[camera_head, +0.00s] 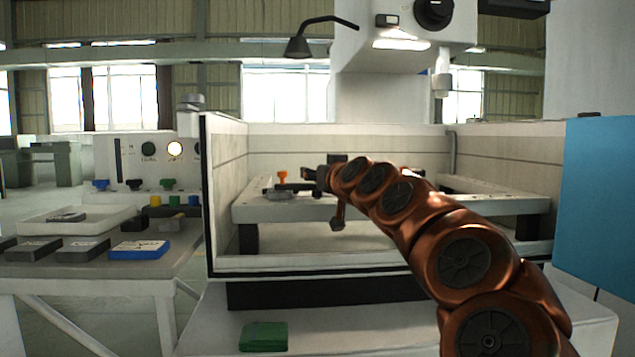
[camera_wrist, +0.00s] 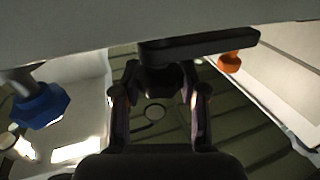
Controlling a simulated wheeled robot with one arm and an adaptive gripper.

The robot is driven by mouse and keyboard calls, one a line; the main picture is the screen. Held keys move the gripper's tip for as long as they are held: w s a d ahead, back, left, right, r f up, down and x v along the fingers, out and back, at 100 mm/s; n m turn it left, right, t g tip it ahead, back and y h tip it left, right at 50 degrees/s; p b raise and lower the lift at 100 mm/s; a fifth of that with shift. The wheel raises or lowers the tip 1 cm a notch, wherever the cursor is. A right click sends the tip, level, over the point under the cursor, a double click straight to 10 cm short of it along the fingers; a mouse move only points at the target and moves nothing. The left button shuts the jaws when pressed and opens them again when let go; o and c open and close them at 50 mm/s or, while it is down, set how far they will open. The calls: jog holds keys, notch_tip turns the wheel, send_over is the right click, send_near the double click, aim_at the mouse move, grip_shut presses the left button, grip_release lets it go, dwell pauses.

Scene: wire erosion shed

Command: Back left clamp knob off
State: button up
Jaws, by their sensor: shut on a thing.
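The work tank (camera_head: 222,190) holds a pale table frame (camera_head: 290,212). At its back left is a dark clamp bar (camera_head: 292,187) with an orange knob (camera_head: 282,175). My gripper (camera_head: 312,175) reaches in from the right, at the right end of this bar. In the wrist view, my gripper (camera_wrist: 158,100) has a finger on each side of a dark knob-like piece (camera_wrist: 160,78), just beside the dark clamp bar (camera_wrist: 200,45). The orange knob (camera_wrist: 229,62) is to the right, apart from the fingers. The gripped piece is hidden in the head view.
A blue knob (camera_wrist: 40,105) on a grey stem is left of my fingers in the wrist view. The machine head (camera_head: 405,25) and nozzle (camera_head: 441,75) hang above the tank. A side bench (camera_head: 190,250) carries a white tray (camera_head: 75,222) and several blocks. The blue panel (camera_head: 600,200) bounds the right.

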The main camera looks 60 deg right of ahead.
jog(key=shift+n+t+y+b, duration=0.4)
jog(key=shift+n+y, duration=0.1)
jog(key=shift+y, duration=0.1)
dwell(0.3)
jog(key=o, duration=1.2)
jog(key=shift+c, duration=0.2)
jog(key=shift+r, duration=0.15)
jog(key=shift+r, duration=4.8)
jog(key=shift+s+d, duration=0.1)
